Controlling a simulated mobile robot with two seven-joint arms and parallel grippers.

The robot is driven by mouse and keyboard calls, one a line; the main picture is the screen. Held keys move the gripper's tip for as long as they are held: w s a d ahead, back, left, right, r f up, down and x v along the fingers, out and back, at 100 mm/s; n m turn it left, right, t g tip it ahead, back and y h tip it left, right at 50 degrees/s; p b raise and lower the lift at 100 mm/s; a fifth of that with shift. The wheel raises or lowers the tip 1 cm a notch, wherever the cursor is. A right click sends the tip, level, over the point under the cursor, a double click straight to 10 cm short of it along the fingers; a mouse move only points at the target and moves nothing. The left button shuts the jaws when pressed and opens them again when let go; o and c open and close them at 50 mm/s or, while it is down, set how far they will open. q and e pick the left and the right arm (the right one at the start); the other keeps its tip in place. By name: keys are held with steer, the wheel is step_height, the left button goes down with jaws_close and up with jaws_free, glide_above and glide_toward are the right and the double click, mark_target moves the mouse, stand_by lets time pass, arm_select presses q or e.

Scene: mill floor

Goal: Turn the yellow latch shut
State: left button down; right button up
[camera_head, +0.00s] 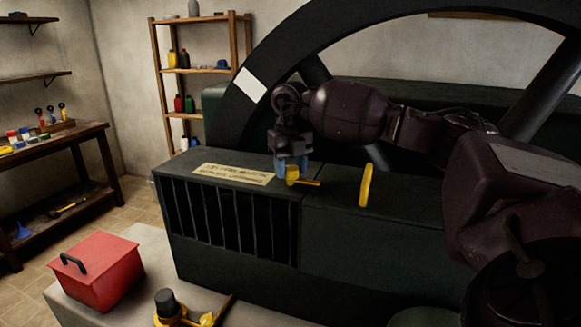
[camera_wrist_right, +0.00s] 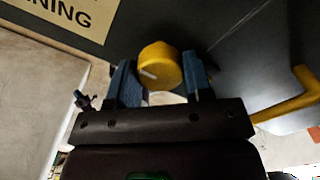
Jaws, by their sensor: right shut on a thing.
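The yellow latch (camera_head: 311,183) sits on top of the dark green machine housing (camera_head: 340,235), near the edge above the slatted grille. Its bar points right in the head view. My right gripper (camera_head: 290,170) reaches down over it from above, with its blue fingers shut on the latch's round knob. In the right wrist view the yellow knob (camera_wrist_right: 160,64), with a pale mark on its face, lies between the two blue fingers of the gripper (camera_wrist_right: 160,80). The fingers hide part of the latch in the head view. My left gripper is not in view.
A yellow handle (camera_head: 366,185) stands on the housing to the right of the latch. A large dark wheel (camera_head: 235,110) rises behind. A label plate (camera_head: 233,174) lies left of the gripper. A red lidded box (camera_head: 105,275) stands at the lower left.

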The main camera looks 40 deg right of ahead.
mark_target(291, 168)
steer(key=o, duration=0.9)
steer(key=shift+o, duration=0.2)
step_height(291, 168, up, 9)
steer(key=shift+r, duration=0.95)
steer(key=shift+f, duration=0.1)
